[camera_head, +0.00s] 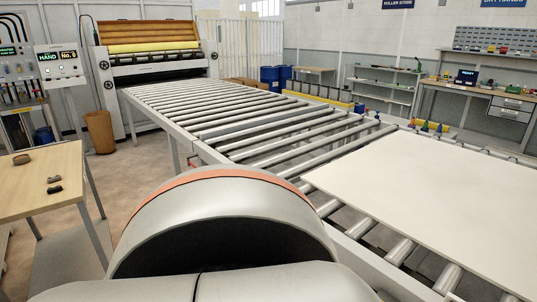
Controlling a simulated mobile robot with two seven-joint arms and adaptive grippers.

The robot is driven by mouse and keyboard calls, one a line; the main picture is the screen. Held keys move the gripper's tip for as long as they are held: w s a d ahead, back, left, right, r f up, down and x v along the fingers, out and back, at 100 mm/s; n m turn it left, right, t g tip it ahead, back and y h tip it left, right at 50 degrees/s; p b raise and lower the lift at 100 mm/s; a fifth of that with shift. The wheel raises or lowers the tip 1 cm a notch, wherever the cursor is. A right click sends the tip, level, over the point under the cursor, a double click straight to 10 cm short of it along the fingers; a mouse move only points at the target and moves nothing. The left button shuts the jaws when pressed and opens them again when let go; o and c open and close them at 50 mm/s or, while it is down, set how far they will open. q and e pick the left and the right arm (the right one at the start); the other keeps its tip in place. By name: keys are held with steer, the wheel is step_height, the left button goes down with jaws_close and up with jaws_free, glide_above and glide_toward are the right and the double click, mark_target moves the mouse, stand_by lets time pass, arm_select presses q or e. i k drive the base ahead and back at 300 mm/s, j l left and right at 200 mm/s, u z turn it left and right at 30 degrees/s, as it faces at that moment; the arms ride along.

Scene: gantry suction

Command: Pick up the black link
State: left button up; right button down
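A wooden-topped table (25,195) stands at the left edge of the head view. A few small dark pieces lie on it. A brownish-grey piece (21,159) lies near its back. A small black piece (54,179) lies near the right side, with another black piece (54,189) just in front of it. They are too small to tell which is the black link. A large grey arm link of mine with an orange band fills the bottom middle. Neither of my grippers is in view.
A long roller conveyor (255,135) runs from a machine with a yellow roll (150,47) toward the right front. A large white sheet (440,190) lies on its near rollers. A brown bin (99,131) stands behind the table. Open floor (145,190) lies between table and conveyor.

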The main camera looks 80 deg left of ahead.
mark_target(58, 188)
steer(key=u, duration=1)
steer(key=k+u, duration=0.1)
steer(key=u, duration=0.4)
steer(key=j+u, duration=0.1)
steer(key=u, duration=0.9)
steer(key=j+u, duration=0.1)
steer(key=u, duration=0.9)
steer(key=j+u, duration=0.15)
steer(key=u, duration=0.35)
